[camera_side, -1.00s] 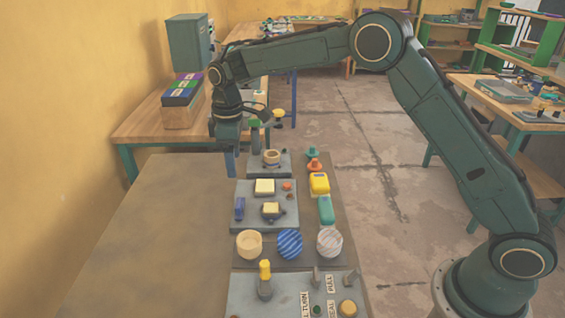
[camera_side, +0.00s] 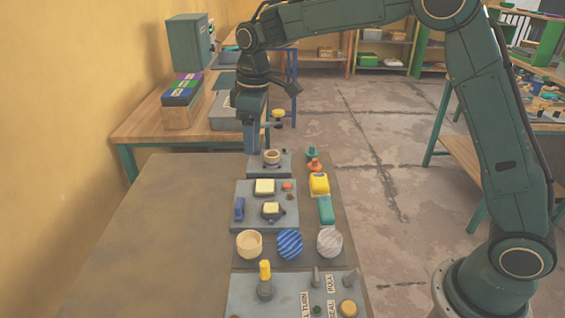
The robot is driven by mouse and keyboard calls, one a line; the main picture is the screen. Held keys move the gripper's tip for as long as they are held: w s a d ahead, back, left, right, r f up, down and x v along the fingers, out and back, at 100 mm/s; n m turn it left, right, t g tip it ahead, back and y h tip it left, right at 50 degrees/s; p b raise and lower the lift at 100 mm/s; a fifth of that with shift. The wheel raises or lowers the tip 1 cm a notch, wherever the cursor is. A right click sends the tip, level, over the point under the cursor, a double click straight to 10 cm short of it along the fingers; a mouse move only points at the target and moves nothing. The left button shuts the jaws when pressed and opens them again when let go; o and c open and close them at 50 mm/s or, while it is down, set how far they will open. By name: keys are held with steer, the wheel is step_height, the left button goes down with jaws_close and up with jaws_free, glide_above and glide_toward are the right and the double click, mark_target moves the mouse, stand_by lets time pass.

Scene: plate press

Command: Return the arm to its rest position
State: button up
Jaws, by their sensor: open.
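My gripper (camera_side: 257,138) points down at the far end of the work table, just behind and left of a small round tan ring (camera_side: 272,157) on a grey block (camera_side: 270,169). Its fingers are open and I see nothing held between them. In this view the fingertips overlap the back edge of the grey block. I cannot tell how high above it they are.
A grey panel (camera_side: 250,215) carries yellow blocks and a blue piece. Three round pieces stand in front, one plain tan (camera_side: 249,245), one blue striped (camera_side: 289,244), one pale striped (camera_side: 329,243). A panel with a yellow handle (camera_side: 265,270) is nearest. The table's left side (camera_side: 165,240) is bare.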

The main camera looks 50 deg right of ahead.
steer(key=s+d+r+m+t, duration=0.1)
steer(key=s+d+r+m, duration=0.15)
steer(key=s+r, duration=0.5)
steer(key=s+d+m+t, duration=0.1)
steer(key=s+d+m, duration=0.1)
steer(key=s, duration=1.1)
steer(key=s+d+f+m+t, duration=0.1)
steer(key=s+d+m+t, duration=0.1)
steer(key=s, duration=1)
steer(key=shift+s+d+f+m+t, duration=0.35)
steer(key=shift+d+m, duration=0.2)
steer(key=shift+d, duration=0.25)
